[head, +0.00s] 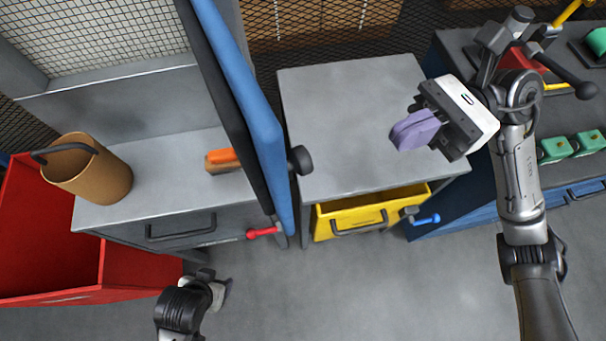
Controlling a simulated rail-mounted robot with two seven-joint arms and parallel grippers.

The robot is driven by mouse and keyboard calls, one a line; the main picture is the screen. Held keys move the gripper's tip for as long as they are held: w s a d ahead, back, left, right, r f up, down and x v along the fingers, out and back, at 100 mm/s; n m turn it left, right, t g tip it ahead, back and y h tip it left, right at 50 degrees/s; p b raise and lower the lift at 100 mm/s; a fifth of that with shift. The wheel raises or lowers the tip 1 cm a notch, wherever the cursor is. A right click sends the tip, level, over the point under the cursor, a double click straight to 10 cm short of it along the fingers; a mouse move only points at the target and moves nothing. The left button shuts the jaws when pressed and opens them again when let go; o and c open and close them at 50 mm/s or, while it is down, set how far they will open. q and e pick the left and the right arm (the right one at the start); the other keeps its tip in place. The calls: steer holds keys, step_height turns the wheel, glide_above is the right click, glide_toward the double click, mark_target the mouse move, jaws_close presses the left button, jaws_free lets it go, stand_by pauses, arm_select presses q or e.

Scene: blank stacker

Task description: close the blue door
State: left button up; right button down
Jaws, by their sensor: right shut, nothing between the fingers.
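The blue door (262,135) stands open, swung out toward me and seen nearly edge-on in the upper middle. Its inner side is black, and a dark round knob (300,160) sits on its right face near the lower end. My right gripper (403,136), with purple fingers, is shut and empty above the grey cabinet top, to the right of the door and apart from the knob. My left gripper (221,292) is low at the left, below the drawer front, seen from behind; its fingers are too hidden to judge.
An orange-handled brush (221,157) and a brown bucket (95,177) are on the left grey surface. A red bin (60,252) stands at far left. A yellow drawer (325,222) is partly open under the right cabinet top (335,95), which is clear.

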steer(key=s+a+n+b, duration=0.1)
steer(key=s+a, duration=0.6)
steer(key=a, duration=0.5)
steer(key=shift+a+f+h, duration=0.15)
steer(key=shift+f+h, duration=0.05)
steer(key=shift+h, duration=0.1)
steer(key=shift+s, duration=0.1)
